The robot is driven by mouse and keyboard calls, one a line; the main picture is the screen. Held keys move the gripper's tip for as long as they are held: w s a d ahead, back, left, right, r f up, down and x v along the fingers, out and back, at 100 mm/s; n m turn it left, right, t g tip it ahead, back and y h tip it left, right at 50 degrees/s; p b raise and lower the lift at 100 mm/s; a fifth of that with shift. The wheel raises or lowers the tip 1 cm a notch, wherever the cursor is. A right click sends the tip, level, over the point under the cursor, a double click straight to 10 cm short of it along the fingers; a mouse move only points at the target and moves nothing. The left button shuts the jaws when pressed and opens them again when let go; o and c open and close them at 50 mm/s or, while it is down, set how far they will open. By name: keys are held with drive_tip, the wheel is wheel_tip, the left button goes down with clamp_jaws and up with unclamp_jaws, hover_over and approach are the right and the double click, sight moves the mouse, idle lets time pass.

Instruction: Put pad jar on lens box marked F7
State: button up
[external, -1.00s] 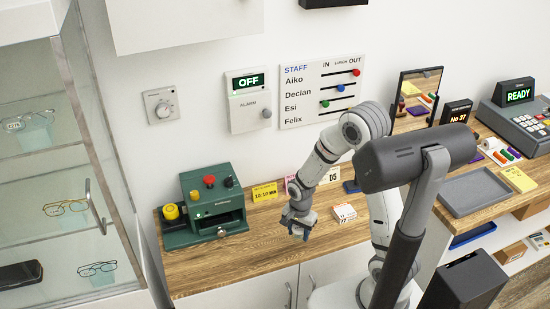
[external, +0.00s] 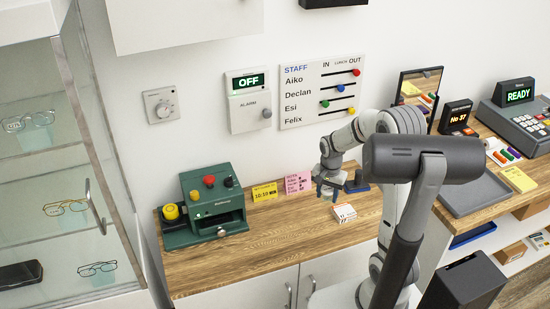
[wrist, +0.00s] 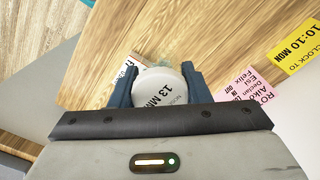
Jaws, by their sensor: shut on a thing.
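The pad jar (wrist: 160,86) shows from above in the wrist view as a round white lid with "13 MM" on it. My gripper (wrist: 163,78) is shut on it, with a dark blue finger on either side. In the external view my gripper (external: 327,190) is over the back of the wooden counter; I cannot make out the jar there. A small white and orange lens box (external: 344,213) lies on the counter, in front and to the right of my gripper. Part of a white box (wrist: 127,70) shows beside the left finger; its mark is partly hidden and I cannot read it fully.
A pink card (external: 298,183) and a yellow card (external: 264,192) stand at the wall left of my gripper. A green machine (external: 211,206) is farther left. A dark blue item (external: 358,184) is just right of my gripper. The counter's front middle (external: 270,240) is clear.

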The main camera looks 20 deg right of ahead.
drive_tip(key=r, duration=0.1)
hover_over(344, 210)
drive_tip(key=shift+n, duration=0.3)
wheel_tip(344, 210, down, 10)
drive_tip(key=shift+s+r+b, duration=0.1)
drive_tip(key=shift+r+b, duration=0.05)
drive_tip(key=shift+b, duration=0.15)
drive_tip(key=o, duration=1)
